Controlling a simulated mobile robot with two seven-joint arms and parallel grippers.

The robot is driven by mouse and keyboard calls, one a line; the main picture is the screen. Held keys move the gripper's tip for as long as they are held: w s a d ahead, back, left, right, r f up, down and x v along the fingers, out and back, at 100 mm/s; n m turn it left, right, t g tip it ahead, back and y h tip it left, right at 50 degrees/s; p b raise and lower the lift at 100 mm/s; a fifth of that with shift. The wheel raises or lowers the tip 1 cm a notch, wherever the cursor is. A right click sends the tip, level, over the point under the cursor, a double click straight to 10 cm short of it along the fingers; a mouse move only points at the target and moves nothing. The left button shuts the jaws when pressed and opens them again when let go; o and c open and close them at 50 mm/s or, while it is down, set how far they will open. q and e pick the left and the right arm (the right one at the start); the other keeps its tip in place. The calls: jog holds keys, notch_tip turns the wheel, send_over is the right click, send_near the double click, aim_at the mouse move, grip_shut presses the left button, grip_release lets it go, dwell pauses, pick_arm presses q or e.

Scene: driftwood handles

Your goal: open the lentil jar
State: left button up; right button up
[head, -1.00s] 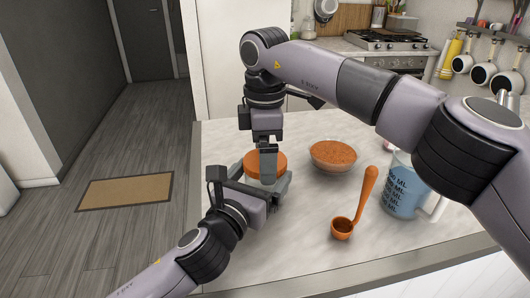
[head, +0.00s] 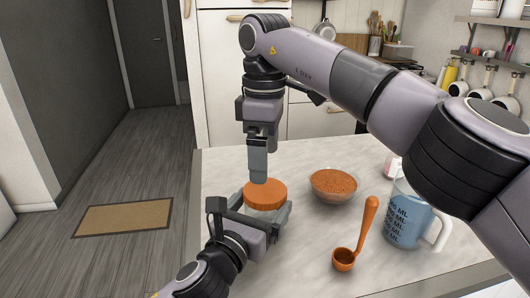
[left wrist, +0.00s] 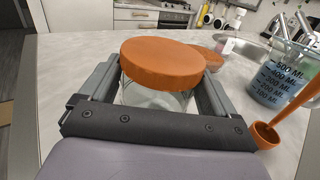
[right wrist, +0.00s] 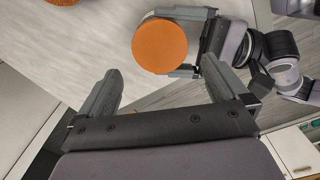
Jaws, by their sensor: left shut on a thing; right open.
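The jar is clear glass with an orange round lid (head: 265,193) sitting on it, upright on the counter. In the left wrist view the glass body (left wrist: 155,97) shows below the lid (left wrist: 165,62). My left gripper (head: 265,210) is shut around the jar's body, one finger on each side below the lid. My right gripper (head: 259,168) points down above the lid, empty. In the right wrist view its fingers (right wrist: 160,70) are spread apart, with the lid (right wrist: 160,45) beyond them. The jar's contents are hard to make out.
A bowl of orange lentils (head: 333,185) stands right of the jar. An orange scoop (head: 345,258) and a blue measuring jug (head: 405,222) stand farther right. The counter's left edge is close to the jar; bare counter (head: 300,240) lies in front of the bowl.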

aim_at(265, 190)
notch_tip(265, 190, down, 7)
dwell(0.3)
jog(key=c, duration=0.9)
jog(key=shift+n, duration=1.7)
